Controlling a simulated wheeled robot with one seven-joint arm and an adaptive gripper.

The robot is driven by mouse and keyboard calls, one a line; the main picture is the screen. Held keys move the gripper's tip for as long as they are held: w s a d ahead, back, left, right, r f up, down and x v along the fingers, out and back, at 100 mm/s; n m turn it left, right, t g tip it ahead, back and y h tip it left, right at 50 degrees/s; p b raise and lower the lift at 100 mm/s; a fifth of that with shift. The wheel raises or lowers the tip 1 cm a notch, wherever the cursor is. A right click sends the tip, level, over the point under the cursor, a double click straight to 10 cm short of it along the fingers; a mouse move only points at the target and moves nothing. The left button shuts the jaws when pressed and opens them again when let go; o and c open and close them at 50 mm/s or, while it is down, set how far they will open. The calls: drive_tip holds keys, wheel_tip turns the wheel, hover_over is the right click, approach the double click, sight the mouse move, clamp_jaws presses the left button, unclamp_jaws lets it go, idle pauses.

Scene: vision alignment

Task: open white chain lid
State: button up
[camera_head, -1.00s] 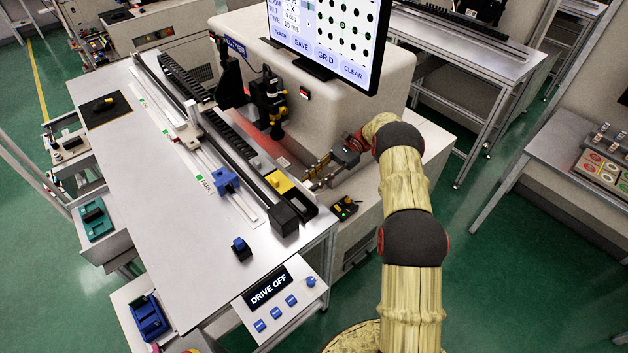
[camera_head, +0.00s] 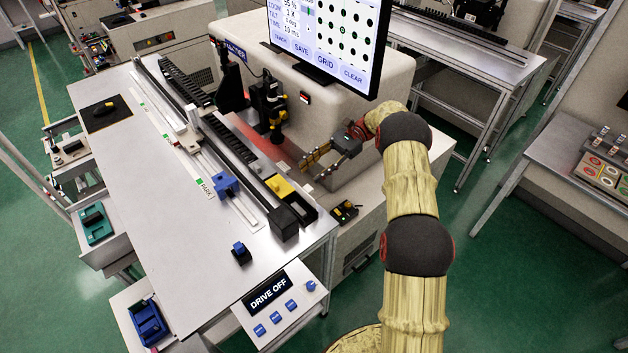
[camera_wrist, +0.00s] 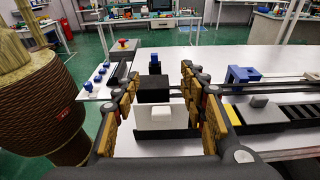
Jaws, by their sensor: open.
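My gripper (camera_head: 313,167) is open above the right edge of the bench, to the right of the black chain (camera_head: 229,139); its fingers point left in the head view. In the wrist view my gripper (camera_wrist: 161,75) has its two yellow-padded fingers apart with nothing held. A white plate with a small white knob (camera_wrist: 160,116) shows in the gap between the fingers, lower down; it looks like the white lid. I cannot tell how far it is from the fingers. I cannot make it out clearly in the head view.
A black end block (camera_head: 284,222) and a yellow block (camera_head: 279,186) stand by the chain's near end. A blue carriage (camera_head: 225,184) sits on the rail. The "DRIVE OFF" panel (camera_head: 281,305) is at the front. The big screen (camera_head: 330,45) overhangs behind.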

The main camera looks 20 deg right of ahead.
drive_tip(key=shift+r, duration=1.4)
